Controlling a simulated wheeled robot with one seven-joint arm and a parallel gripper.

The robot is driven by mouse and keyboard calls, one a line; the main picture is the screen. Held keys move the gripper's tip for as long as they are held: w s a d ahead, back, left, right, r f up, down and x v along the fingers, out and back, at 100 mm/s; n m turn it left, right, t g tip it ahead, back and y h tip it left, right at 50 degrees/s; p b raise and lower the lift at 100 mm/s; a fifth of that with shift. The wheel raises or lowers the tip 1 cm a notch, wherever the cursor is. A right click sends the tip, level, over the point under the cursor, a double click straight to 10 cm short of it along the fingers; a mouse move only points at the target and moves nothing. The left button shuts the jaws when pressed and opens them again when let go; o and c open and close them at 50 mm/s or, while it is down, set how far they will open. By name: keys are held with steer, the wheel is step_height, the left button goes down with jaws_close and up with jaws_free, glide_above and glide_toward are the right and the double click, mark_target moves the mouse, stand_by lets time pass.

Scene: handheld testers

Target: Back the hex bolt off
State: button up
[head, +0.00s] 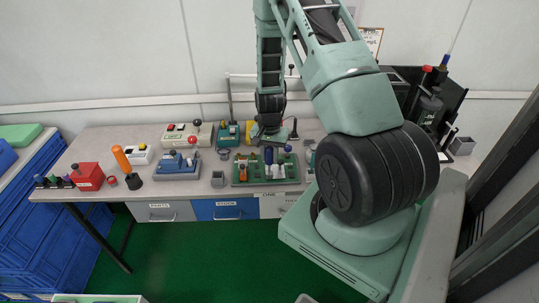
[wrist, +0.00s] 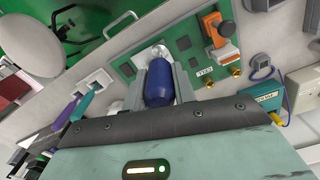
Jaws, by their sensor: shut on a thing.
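My gripper (wrist: 160,74) is shut on a dark blue, rounded piece (wrist: 158,84), with one grey finger on each side of it. A pale silvery part (wrist: 158,52) shows just beyond the blue piece, over the green board (wrist: 203,68). I cannot tell whether this silvery part is the hex bolt. In the head view my gripper (head: 268,138) is over the back of the green board (head: 240,180), and the blue piece (head: 268,155) shows below it. The hex bolt is not clearly seen in either view.
The board also carries an orange-handled part (wrist: 213,28) and small brass-coloured posts. A teal box (wrist: 262,97) stands beside it. On the bench are a blue tester (head: 177,168), a red box (head: 87,176) and an orange-handled stick (head: 121,158). The bench front is partly bare.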

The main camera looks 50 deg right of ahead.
steer(key=n, duration=0.5)
steer(key=shift+n, duration=0.3)
steer(key=shift+r, duration=0.15)
steer(key=shift+r+p, duration=1.25)
steer(key=shift+r, duration=0.45)
